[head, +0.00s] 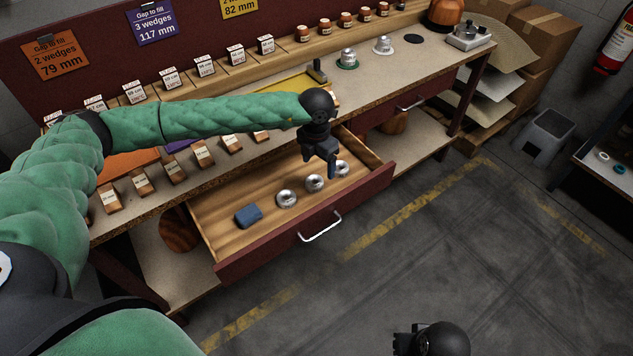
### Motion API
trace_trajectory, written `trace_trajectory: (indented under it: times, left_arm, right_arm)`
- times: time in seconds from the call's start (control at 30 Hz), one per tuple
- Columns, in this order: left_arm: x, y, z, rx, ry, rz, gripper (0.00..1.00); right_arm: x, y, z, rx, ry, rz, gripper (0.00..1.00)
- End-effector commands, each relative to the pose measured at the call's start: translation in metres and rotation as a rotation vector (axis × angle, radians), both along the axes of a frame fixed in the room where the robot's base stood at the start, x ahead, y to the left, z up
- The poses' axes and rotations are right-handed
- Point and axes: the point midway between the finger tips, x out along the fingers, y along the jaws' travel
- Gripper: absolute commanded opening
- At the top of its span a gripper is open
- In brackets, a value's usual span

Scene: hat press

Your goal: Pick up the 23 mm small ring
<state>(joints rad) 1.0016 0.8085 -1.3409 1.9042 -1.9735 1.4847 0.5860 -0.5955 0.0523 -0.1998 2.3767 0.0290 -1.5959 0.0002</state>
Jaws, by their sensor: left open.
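Three small silver metal rings lie in the open wooden drawer (232,226): a left ring (287,200), a middle ring (315,184) and a right ring (343,168). No size marks can be read, so I cannot tell which is 23 mm. My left gripper (320,165) is open and points down over the drawer's right part. Its fingers are close to the right ring and partly cover it; I see nothing held. My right gripper (404,342) is at the bottom edge, away from the drawer, and its jaw state does not show.
A blue block (248,215) lies at the drawer's left. The drawer front has a metal handle (320,228). The bench top (430,55) above holds labelled wooden blocks and metal pieces, including one on a green base (348,60). The floor before the drawer is clear.

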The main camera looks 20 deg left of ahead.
Motion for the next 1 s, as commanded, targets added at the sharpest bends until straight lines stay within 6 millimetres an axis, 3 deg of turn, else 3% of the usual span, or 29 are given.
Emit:
trace_trajectory:
  times: [0.2,0.47,0.57,1.0]
  left_arm:
    - [0.005,0.012,-0.009,0.041,-0.006,0.010,0.77]
    - [0.004,0.012,-0.031,0.040,-0.005,0.010,0.77]
    - [0.005,0.012,-0.038,0.040,-0.005,0.010,0.77]
    - [0.007,0.014,-0.078,0.039,-0.005,0.008,0.77]
  right_arm:
    - [-0.010,-0.003,0.027,0.003,0.003,0.000,0.36]
    - [-0.013,-0.010,0.036,-0.014,0.025,-0.009,0.36]
    - [-0.011,-0.012,0.031,-0.020,0.033,-0.011,0.36]
    - [0.003,-0.010,-0.035,-0.035,0.043,-0.012,0.36]
